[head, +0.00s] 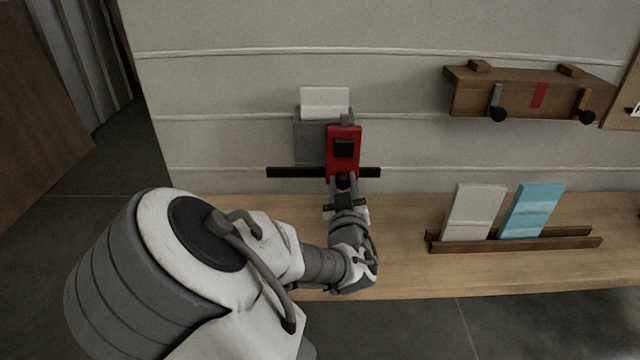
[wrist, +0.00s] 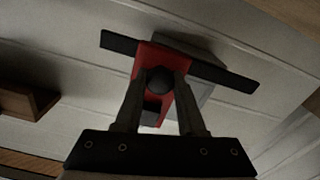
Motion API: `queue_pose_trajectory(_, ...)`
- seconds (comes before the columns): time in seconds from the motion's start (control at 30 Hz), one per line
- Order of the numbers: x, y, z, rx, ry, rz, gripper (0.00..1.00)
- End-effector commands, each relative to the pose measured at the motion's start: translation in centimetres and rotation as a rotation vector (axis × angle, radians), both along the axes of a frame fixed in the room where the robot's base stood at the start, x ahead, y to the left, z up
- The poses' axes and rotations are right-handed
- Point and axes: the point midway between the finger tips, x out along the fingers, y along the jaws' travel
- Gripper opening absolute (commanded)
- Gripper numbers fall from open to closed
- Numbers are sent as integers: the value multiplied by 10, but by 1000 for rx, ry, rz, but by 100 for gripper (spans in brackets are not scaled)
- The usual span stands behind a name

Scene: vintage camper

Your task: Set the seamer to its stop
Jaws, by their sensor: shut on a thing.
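The seamer on the wall has a red block (head: 344,168) on a black horizontal rail (head: 287,172). The block sits right of the rail's middle, with a short length of rail showing to its right. A grey plate (head: 308,145) is behind the block, and a white piece (head: 325,101) stands above it. In the wrist view the red block (wrist: 149,62) carries a round dark knob (wrist: 159,80). My gripper (head: 344,183) is at the block's lower end, its fingers on both sides of the knob and shut on it. I cannot make out a separate stop.
A wooden counter (head: 400,270) runs below the seamer. To the right, a wooden rack (head: 510,243) holds a grey card (head: 473,212) and a blue card (head: 533,211). A brown wall box (head: 520,95) with two levers hangs at upper right. The wall between is clear.

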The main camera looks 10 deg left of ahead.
Motion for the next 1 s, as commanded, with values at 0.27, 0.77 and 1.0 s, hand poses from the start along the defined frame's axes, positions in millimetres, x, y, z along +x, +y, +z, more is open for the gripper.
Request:
queue_pose_trajectory(0.27, 3, -11, 2, 4, -3, -3, 0)
queue_pose_trajectory(0.77, 2, -10, 1, 2, -2, -2, 69)
queue_pose_trajectory(1.0, -8, -11, 2, 3, -1, 2, 69)
